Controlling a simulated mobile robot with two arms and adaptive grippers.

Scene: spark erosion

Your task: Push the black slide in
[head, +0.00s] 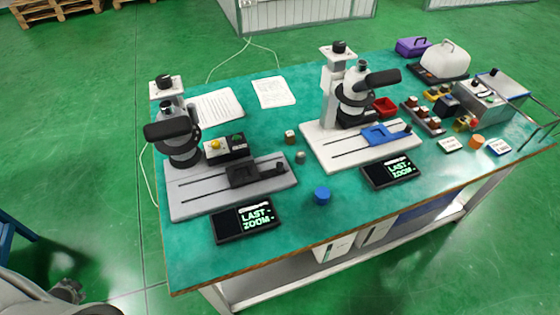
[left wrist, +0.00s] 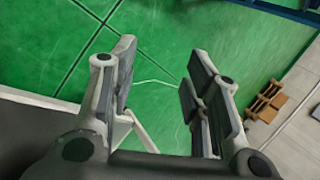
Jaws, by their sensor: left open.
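The black slide (head: 243,175) sits on the grey base plate (head: 190,207) of the left microscope (head: 178,140), with a dark knob at its right end. A similar blue slide (head: 380,134) sits on the white base plate of the right microscope (head: 352,95). My left gripper (left wrist: 160,85) is open and empty in the left wrist view, above the green floor. At the lower left of the head view, a part of my left arm shows, away from the table. My right gripper is not seen.
The green table (head: 300,205) carries a black display (head: 245,220) before the left base plate and another display (head: 390,172) to the right. A blue cylinder (head: 322,195) stands between them. Trays and boxes crowd the right end. The left front corner is clear.

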